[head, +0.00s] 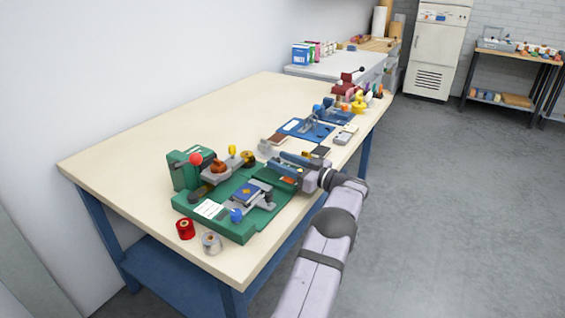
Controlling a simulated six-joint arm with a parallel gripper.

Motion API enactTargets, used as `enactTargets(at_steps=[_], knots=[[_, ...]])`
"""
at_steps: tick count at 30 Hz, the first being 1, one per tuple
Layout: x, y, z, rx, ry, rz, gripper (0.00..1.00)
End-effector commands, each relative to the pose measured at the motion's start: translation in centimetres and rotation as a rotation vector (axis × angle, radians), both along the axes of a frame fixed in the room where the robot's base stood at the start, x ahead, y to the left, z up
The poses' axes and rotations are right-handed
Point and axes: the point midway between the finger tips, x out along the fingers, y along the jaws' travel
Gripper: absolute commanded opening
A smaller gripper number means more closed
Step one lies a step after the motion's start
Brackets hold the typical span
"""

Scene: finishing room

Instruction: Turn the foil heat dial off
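A green foil stamping machine (182,172) stands on the near end of the workbench, with a red ball knob (196,158), an orange-brown part (218,168) and a yellow knob (232,150) on top. A small blue book (247,191) with a gold mark lies on its bed. A blue knob (236,215) sits at the bed's front. I cannot tell which part is the foil heat dial; it is too small or hidden. My gripper (278,166) is at the machine's right side, pointing left. Its fingers are too small to show whether they are open or touching anything.
A red roll (185,229) and a silver roll (211,242) stand at the bench's front edge. Blue tool stations (306,130) and small items stand further back, behind my gripper. The left back of the workbench (180,120) is clear.

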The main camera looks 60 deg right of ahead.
Motion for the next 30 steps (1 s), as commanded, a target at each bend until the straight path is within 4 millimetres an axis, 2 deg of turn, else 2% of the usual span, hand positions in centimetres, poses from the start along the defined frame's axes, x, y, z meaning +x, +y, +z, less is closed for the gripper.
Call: enactTargets(at_steps=[8, 21, 30], knots=[[-0.7, 0.0, -0.2, 0.001, 0.002, -0.002, 0.43], [-6.1, 0.4, -0.2, 0.001, 0.001, -0.002, 0.43], [-7.3, 0.5, -0.1, 0.000, 0.001, 0.000, 0.43]])
